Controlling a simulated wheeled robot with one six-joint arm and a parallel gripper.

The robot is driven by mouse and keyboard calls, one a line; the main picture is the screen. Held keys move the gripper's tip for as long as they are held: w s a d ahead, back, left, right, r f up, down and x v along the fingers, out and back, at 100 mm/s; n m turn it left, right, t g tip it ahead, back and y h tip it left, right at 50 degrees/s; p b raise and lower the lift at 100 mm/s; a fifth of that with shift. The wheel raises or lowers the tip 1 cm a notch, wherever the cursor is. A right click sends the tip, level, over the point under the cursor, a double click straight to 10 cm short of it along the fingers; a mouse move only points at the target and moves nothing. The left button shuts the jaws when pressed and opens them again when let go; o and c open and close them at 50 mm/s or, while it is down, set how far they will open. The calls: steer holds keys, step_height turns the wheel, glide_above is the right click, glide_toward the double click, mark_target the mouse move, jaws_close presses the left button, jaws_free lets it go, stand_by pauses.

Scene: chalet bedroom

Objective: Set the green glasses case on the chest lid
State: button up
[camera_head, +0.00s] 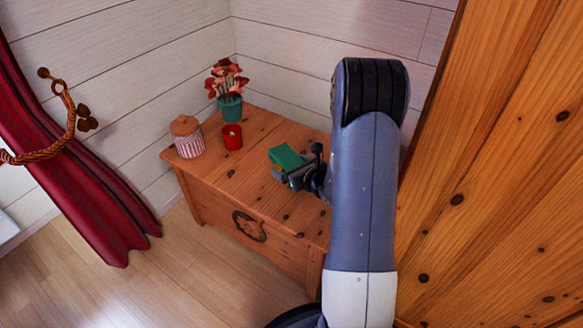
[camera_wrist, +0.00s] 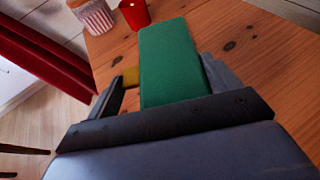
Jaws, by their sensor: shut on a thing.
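The green glasses case (camera_head: 286,157) is a flat green block held in my gripper (camera_head: 283,173) over the wooden chest lid (camera_head: 228,150). In the wrist view the green case (camera_wrist: 170,62) sticks out forward between the two fingers of my gripper (camera_wrist: 160,85), with the knotty wood of the chest lid (camera_wrist: 240,45) below and around it. I cannot tell whether the case touches the lid or hangs just above it. My arm hides the right end of the chest.
A striped jar (camera_head: 187,137) with a wooden lid, a red cup (camera_head: 232,137) and a potted red flower (camera_head: 228,90) stand on the chest's left and back part. A red curtain (camera_head: 75,170) hangs at left. A wooden panel (camera_head: 500,180) rises at right. The lid's front middle is clear.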

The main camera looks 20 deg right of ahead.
steer(key=shift+f+b, duration=1.65)
steer(key=shift+f, duration=1.45)
steer(key=shift+f+b, duration=0.6)
steer(key=shift+b, duration=0.1)
steer(key=o, duration=1.5)
